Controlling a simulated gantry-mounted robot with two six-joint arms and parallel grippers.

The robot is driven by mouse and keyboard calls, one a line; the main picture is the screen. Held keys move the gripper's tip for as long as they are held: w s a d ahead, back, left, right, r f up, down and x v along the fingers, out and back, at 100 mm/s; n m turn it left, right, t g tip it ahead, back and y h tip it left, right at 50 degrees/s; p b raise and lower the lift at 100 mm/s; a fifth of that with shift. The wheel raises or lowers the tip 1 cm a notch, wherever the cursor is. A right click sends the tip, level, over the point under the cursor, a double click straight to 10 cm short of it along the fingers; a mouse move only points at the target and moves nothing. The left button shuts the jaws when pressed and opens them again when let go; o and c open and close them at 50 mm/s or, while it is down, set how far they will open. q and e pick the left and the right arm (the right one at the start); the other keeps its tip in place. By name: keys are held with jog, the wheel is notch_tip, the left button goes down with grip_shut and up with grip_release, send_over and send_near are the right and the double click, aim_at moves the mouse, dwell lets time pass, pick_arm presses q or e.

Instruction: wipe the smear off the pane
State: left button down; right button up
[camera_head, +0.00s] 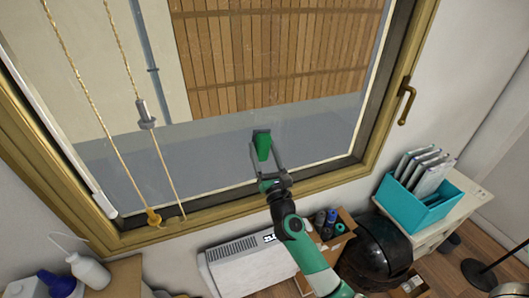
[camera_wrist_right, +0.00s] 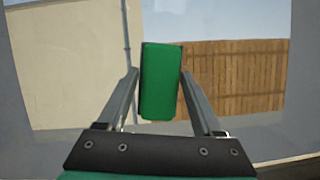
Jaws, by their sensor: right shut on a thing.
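The window pane (camera_head: 220,125) fills the upper part of the head view, set in a wooden frame. My right gripper (camera_head: 265,158) is in front of the lower middle of the pane. It is shut on a green block-like wiper (camera_head: 263,146) with a dark edge at its far end. In the right wrist view the green wiper (camera_wrist_right: 161,82) stands between the two fingers, against the view through the glass. I cannot tell whether it touches the pane. I cannot make out the smear clearly in either view. My left gripper is not in view.
Cords with a grey toggle (camera_head: 147,113) hang before the pane's left part. A window handle (camera_head: 406,100) is on the right frame. Below are a white heater (camera_head: 240,265), a teal file box (camera_head: 418,205), a black rounded bin (camera_head: 375,250) and a white bottle (camera_head: 90,270).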

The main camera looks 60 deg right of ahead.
jog(key=shift+w+d, duration=0.2)
jog(key=s+d, duration=0.2)
jog(key=s, duration=0.1)
jog(key=shift+d+p, duration=0.4)
jog(key=shift+w+d, duration=0.1)
jog(key=shift+w, duration=0.05)
jog(key=shift+w+a+b, duration=0.4)
jog(key=shift+w+a, duration=0.95)
jog(key=shift+a, duration=0.2)
